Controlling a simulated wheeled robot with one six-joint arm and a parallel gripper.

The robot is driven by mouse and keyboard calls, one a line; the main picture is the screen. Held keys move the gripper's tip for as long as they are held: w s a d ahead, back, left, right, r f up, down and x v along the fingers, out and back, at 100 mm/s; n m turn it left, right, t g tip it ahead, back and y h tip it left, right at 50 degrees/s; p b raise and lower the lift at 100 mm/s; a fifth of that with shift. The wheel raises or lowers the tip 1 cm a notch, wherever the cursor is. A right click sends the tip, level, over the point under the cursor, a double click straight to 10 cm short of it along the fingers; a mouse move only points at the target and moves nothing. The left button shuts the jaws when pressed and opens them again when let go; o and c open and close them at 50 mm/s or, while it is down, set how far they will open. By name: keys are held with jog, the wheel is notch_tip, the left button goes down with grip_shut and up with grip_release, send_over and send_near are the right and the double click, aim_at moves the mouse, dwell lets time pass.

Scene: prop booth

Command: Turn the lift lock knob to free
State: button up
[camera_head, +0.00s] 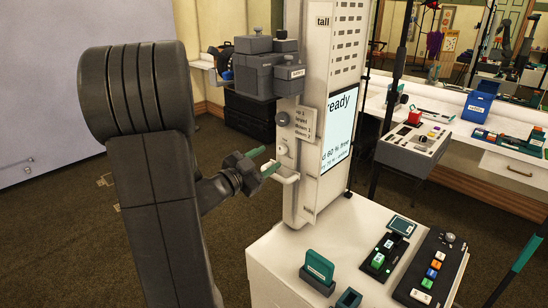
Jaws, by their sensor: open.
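A tall white column (307,205) stands right of my arm and carries two round controls. A dark round knob (283,119) sits beside a small grey plate with printed lines. A small pale round knob (282,149) sits below it; its label is too small to read, and I cannot tell which of the two is the lift lock knob or how it is set. My gripper (264,161) has two green-tipped fingers, spread apart and empty. It is left of and slightly below the pale knob in the picture, apparently not touching it.
A white handle-like bracket (287,180) juts from the column just below the fingers. Grey boxes (268,66) are mounted above the knobs. A screen (340,128) reads "ready". A white cabinet (262,262) with button panels stands in front. Open carpet lies to the left.

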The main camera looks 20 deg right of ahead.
aim_at(280, 151)
jog(key=b+v, duration=0.1)
jog(key=v, duration=0.8)
jog(key=shift+a, duration=0.2)
jog(key=shift+s, duration=0.1)
jog(key=p+x, duration=0.2)
jog(key=x, duration=1.2)
jog(key=shift+s, duration=0.1)
jog(key=shift+a, duration=0.2)
